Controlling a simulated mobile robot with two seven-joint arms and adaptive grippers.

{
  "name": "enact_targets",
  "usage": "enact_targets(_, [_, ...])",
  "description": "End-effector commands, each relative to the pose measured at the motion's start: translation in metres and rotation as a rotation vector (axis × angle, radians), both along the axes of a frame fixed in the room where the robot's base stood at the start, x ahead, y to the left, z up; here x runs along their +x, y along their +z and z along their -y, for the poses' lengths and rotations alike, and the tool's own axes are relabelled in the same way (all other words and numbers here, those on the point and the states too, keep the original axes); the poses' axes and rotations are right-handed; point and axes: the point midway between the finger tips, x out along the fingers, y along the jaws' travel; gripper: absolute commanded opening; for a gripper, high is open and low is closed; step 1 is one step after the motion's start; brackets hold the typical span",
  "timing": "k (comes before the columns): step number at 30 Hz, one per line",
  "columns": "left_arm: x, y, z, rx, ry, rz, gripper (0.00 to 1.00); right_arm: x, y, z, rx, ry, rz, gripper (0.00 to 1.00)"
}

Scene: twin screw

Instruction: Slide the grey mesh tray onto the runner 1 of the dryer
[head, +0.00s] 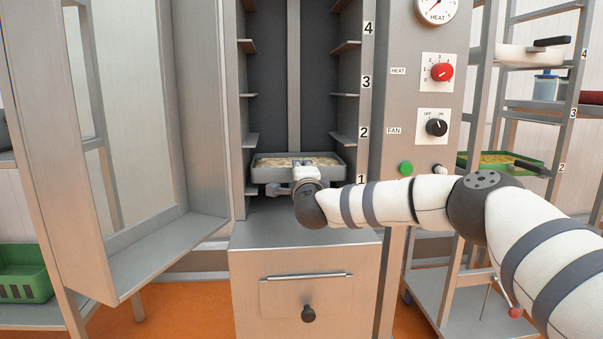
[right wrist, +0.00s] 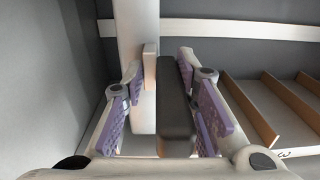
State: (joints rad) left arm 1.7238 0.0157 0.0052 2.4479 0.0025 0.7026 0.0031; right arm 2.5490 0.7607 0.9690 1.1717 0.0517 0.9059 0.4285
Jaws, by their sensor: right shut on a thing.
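The grey mesh tray (head: 338,172), filled with pale pieces, is inside the open dryer (head: 233,160) at the level marked 1, below the runners marked 2. It looks about level. My right gripper (head: 290,188) is at the front of the tray, and my own wrist hides part of the tray's front. In the right wrist view my right gripper (right wrist: 170,115) has its purple-padded fingers shut on the tray's dark handle (right wrist: 173,100). Whether the tray's edges rest on runner 1 is hard to tell. My left gripper is not in view.
The dryer door (head: 180,245) stands open on the left. Runners (head: 346,47) line both inner walls above the tray. The control panel has a red heat knob (head: 442,72) and a black fan knob (head: 436,127). A rack at right holds a green tray (head: 475,165).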

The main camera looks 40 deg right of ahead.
Motion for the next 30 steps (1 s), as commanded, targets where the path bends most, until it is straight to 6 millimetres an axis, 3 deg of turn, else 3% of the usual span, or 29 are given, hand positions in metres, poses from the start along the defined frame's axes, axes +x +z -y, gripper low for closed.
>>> enact_targets(30, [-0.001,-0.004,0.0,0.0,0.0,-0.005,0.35,0.0,-0.01,0.0,-0.003,-0.001,0.004,0.0])
